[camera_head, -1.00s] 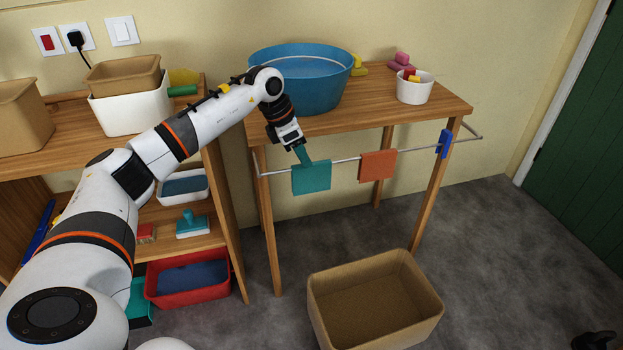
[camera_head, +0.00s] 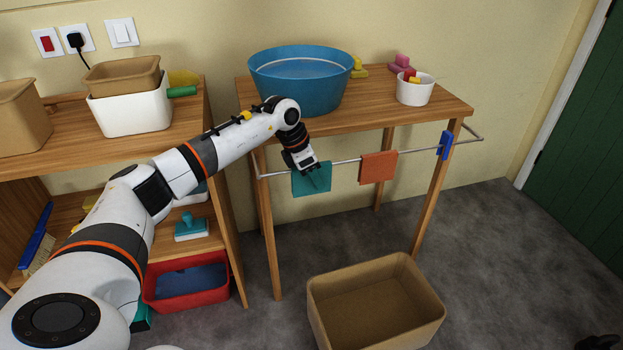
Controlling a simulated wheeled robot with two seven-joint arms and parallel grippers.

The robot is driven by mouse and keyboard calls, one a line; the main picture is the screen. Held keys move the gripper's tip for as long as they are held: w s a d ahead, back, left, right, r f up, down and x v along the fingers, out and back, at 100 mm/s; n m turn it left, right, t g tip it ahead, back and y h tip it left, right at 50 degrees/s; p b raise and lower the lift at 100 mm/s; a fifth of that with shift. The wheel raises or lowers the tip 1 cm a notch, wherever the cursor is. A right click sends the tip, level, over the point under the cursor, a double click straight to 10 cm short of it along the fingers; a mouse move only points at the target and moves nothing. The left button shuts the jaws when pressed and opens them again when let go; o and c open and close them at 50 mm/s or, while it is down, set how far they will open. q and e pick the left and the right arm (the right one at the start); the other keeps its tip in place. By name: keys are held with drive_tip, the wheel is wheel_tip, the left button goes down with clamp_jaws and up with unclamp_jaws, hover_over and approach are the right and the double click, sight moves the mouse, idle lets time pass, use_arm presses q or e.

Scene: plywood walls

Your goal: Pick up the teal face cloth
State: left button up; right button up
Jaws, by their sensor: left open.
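The teal face cloth (camera_head: 304,188) hangs over the left part of the metal rail on the side of the wooden table. My left gripper (camera_head: 318,178) points down at the cloth, and its fingers overlap the cloth's upper right part in the picture. It is open, and the cloth still hangs on the rail. I cannot tell whether the fingers touch the cloth or stand just in front of it. The gripper hides part of the cloth's top edge. My right gripper is not in view.
An orange cloth (camera_head: 378,167) and a blue peg-like item (camera_head: 445,145) hang further right on the rail (camera_head: 410,151). A blue basin (camera_head: 300,85) and white pot (camera_head: 415,92) stand on the table (camera_head: 440,105). A brown bin (camera_head: 425,318) stands on the floor below.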

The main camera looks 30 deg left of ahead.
use_arm(q)
drive_tip(key=shift+f, duration=0.25)
idle(0.4)
clamp_jaws()
